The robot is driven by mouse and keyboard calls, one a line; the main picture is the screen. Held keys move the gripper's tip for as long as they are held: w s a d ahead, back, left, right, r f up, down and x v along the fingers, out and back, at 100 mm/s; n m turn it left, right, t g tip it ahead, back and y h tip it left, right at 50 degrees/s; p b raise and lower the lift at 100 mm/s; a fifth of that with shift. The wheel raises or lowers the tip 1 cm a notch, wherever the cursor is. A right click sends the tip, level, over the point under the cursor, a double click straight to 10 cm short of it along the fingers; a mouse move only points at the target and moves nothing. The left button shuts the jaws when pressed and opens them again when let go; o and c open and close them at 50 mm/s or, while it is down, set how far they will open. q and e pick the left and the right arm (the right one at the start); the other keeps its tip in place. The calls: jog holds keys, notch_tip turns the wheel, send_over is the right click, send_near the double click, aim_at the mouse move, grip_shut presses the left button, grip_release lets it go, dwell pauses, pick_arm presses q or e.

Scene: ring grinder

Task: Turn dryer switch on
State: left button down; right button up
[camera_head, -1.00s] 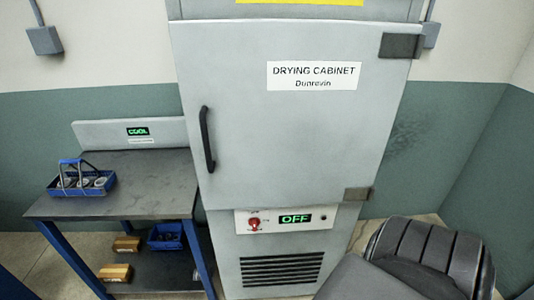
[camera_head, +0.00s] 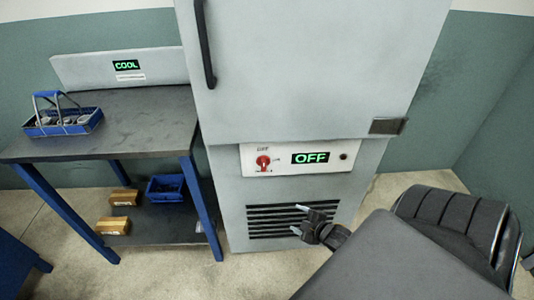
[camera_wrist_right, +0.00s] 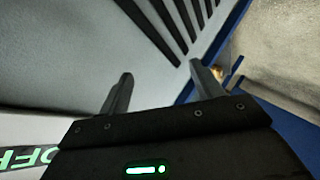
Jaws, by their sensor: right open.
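The red dryer switch (camera_head: 263,162) is a small knob on the white control panel (camera_head: 281,171) of the drying cabinet (camera_head: 320,70). The panel's green display (camera_head: 310,158) reads OFF. My right gripper (camera_head: 303,219) is in front of the black vent slots, below and to the right of the switch, apart from it. In the right wrist view its two fingers (camera_wrist_right: 160,85) are spread with nothing between them. That view shows the vent slots and part of the OFF display (camera_wrist_right: 30,158), but not the switch. My left gripper is not in view.
A blue-legged table (camera_head: 120,125) stands left of the cabinet, with a blue basket (camera_head: 62,122) on top. Its lower shelf holds a blue bin (camera_head: 166,188) and wooden blocks (camera_head: 118,197). The cabinet's black door handle (camera_head: 205,45) is above the switch.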

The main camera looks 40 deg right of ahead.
notch_tip(320, 180, up, 10)
jog(key=w+n+t+y+b, duration=0.1)
jog(key=w+n+t+b, duration=0.2)
jog(key=n+b, duration=0.15)
jog(key=n+t+y+b, duration=0.2)
jog(key=n+t+b, duration=0.1)
jog(key=n, duration=0.3)
send_near(264, 164)
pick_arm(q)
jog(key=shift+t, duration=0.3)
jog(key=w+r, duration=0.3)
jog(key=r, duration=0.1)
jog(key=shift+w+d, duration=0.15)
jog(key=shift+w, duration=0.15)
pick_arm(e)
jog(key=w+f, duration=0.1)
jog(key=w, duration=0.8)
jog(key=shift+a+f, duration=0.2)
jog(key=shift+f, duration=0.05)
jog(key=shift+w+m, duration=0.1)
jog(key=shift+m, duration=0.15)
jog(key=c, duration=1)
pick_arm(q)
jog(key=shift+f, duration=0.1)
pick_arm(e)
jog(key=shift+f, duration=0.1)
